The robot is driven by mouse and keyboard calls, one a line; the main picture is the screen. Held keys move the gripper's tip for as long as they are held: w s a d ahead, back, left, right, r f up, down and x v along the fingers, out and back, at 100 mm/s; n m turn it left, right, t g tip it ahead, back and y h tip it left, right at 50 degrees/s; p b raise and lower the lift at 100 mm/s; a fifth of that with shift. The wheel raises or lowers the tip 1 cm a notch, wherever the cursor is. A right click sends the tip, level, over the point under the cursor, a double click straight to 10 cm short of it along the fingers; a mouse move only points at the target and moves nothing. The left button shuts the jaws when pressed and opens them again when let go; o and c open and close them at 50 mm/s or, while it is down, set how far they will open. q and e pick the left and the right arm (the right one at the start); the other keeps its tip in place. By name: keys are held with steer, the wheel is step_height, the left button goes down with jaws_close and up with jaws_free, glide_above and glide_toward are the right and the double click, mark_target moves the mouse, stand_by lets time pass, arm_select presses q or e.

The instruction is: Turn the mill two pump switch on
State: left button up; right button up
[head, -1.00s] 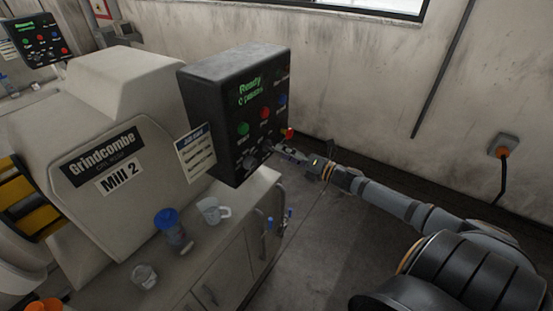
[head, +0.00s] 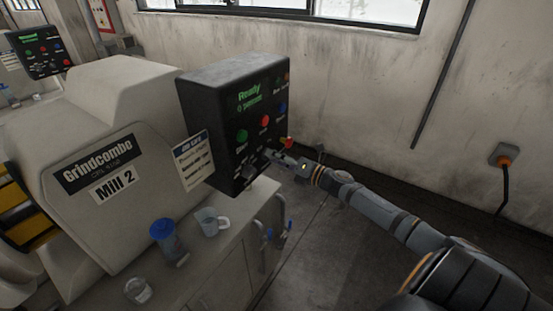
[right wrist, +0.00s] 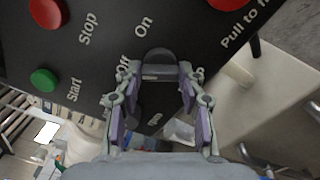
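The mill two control box (head: 215,125) stands beside the mill (head: 105,165), its screen reading "Ready". The pump switch is a dark rotary knob (right wrist: 158,62) in the right wrist view, with "Off" and "On" printed at its upper left and "Pump" below it. In the head view the knob (head: 247,170) sits low on the box's front. My right gripper (right wrist: 158,80) is open, its fingertips to either side of the knob; I cannot tell whether they touch it. In the head view my right gripper (head: 272,157) reaches the box from the right. My left gripper is out of view.
Green (right wrist: 44,80) and red (right wrist: 48,12) buttons mark Start and Stop near the knob. A red pull-to-release button (head: 287,143) sits beside my gripper.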

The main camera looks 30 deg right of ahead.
steer(key=c, duration=0.3)
steer(key=shift+c, duration=0.2)
steer(key=m+p, duration=0.3)
steer(key=m, duration=0.8)
steer(key=shift+m, duration=0.4)
stand_by(0.3)
steer(key=o, duration=1.2)
steer(key=shift+c, duration=0.2)
